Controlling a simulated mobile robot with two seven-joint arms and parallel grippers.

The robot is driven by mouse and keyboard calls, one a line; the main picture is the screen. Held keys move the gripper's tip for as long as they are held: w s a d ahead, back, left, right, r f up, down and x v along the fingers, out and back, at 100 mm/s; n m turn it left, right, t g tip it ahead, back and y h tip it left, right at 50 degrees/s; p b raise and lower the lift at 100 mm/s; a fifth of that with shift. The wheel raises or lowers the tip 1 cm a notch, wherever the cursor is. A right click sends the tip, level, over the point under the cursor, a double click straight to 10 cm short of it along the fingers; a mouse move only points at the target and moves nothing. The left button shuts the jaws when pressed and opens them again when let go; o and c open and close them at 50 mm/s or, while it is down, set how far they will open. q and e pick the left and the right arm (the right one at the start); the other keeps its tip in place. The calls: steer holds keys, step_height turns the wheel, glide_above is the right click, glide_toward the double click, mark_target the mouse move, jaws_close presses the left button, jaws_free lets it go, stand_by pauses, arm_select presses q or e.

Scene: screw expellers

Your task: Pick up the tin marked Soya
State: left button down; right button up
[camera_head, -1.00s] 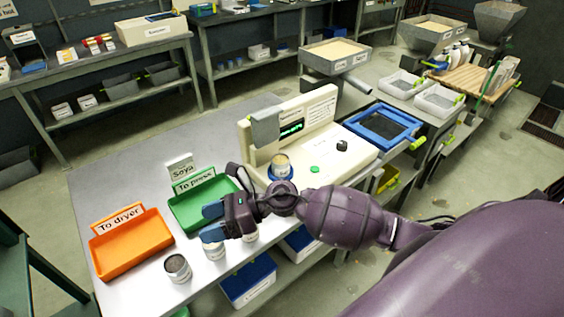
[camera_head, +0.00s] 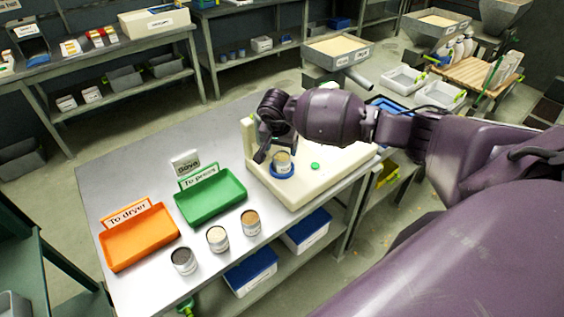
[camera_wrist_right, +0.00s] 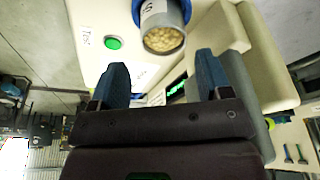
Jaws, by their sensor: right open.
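A tin (camera_head: 283,163) of pale beans stands on the blue ring of the cream tester. It shows in the right wrist view (camera_wrist_right: 165,30) with a white label starting with "S"; the rest is unreadable. A card reading "Soya" (camera_head: 187,163) stands behind the green tray. My right gripper (camera_wrist_right: 160,60) is open and empty, its blue fingers pointing towards the tin, which appears just beyond their tips. In the head view the right gripper (camera_head: 268,150) is beside the tin, partly hidden by its own wrist. My left gripper is not in view.
Three more tins (camera_head: 184,261) (camera_head: 217,239) (camera_head: 250,222) stand along the table's front edge. The green "To press" tray (camera_head: 236,184) and orange "To dryer" tray (camera_head: 165,222) lie left of the tester (camera_head: 325,172). A green button (camera_wrist_right: 113,43) is near the tin.

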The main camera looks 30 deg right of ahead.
mark_target(282, 156)
steer(key=shift+p+x, duration=0.45)
steer(key=shift+x, duration=2.95)
steer(key=shift+w, duration=0.15)
steer(key=c, duration=0.7)
